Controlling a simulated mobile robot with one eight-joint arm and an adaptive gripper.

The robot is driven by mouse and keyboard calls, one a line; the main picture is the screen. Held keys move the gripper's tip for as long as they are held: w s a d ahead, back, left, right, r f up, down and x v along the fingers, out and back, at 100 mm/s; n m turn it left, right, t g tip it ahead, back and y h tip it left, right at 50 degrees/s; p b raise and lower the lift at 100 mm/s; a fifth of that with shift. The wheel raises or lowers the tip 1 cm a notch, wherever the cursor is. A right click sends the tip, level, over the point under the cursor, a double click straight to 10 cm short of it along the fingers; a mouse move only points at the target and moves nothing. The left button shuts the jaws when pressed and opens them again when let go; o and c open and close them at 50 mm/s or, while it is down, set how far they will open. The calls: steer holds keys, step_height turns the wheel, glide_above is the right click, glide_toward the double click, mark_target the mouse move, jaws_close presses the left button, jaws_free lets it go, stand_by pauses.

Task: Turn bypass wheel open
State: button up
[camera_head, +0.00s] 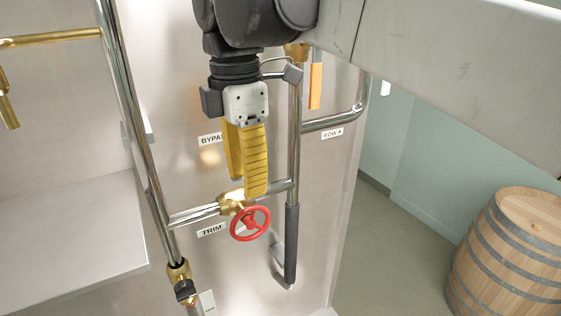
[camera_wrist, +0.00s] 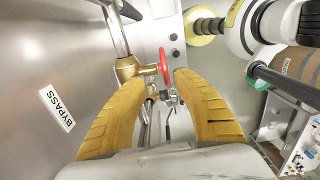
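My gripper (camera_head: 246,187) hangs fingers-down in front of the steel panel, its two yellow fingers apart with nothing held between them. In the wrist view, a red wheel (camera_wrist: 163,67) on a brass valve (camera_wrist: 127,67) shows beyond the gap between the fingertips (camera_wrist: 166,84). The BYPASS label (camera_head: 209,139) is partly hidden behind the gripper; it reads whole in the wrist view (camera_wrist: 57,108). In the head view, a red wheel (camera_head: 250,223) stands just below the fingertips, beside the TRIM label (camera_head: 212,230). No other red wheel shows; my arm may hide one.
A vertical steel pipe (camera_head: 294,150) with a dark lower sleeve (camera_head: 291,240) runs close right of the gripper. An orange handle (camera_head: 315,87) hangs behind it. A long steel pipe (camera_head: 132,120) stands left. A wooden barrel (camera_head: 512,255) is on the floor at right.

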mark_target(249, 240)
steer(key=shift+s+a+f, duration=0.2)
steer(key=shift+s+f, duration=0.05)
steer(key=shift+s, duration=0.05)
steer(key=f, duration=0.3)
steer(key=f+p, duration=0.1)
steer(key=f, duration=0.6)
steer(key=shift+s+d+p, duration=0.1)
steer(key=shift+s+p, duration=0.2)
jaws_close()
